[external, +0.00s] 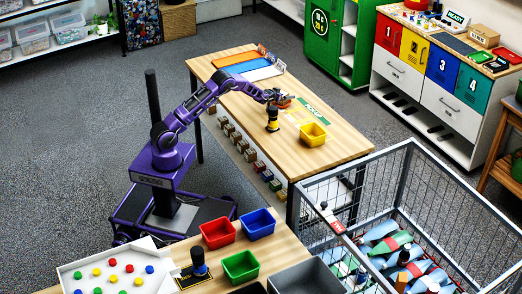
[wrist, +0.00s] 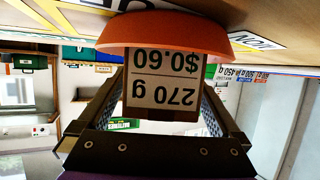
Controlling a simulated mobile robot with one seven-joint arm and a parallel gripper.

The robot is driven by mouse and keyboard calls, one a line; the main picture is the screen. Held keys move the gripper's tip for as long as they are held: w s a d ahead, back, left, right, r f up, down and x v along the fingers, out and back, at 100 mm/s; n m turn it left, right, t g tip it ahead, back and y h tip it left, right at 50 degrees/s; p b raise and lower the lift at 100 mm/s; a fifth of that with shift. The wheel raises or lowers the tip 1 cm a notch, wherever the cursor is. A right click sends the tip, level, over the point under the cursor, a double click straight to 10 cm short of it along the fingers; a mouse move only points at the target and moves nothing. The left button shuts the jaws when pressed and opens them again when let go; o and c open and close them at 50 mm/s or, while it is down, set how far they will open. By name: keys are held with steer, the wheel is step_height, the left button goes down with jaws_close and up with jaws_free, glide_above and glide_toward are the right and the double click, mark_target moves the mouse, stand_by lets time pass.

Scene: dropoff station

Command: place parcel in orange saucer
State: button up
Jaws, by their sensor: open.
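The wrist view is upside down, with the table at its top. The orange saucer (wrist: 165,30) rests on the table, and the parcel (wrist: 162,95), a brown box with a white "270 g $0.60" label, stands in it with its lower edge hidden by the rim. My gripper (wrist: 163,84) is open, one finger on each side of the parcel. I cannot tell whether either finger touches it. In the external view, my gripper (external: 281,97) is low over the wooden table, at the small orange saucer (external: 289,102); the parcel is hard to make out there.
A black-and-yellow stamp (external: 272,119) stands close to my gripper. A yellow bin (external: 313,134) is to its right on the table, and blue and orange trays (external: 240,66) lie towards the far end. A wire cage (external: 410,215) stands beyond the table's near end.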

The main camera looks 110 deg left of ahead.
steer(key=v, duration=1.2)
steer(key=shift+r, duration=0.1)
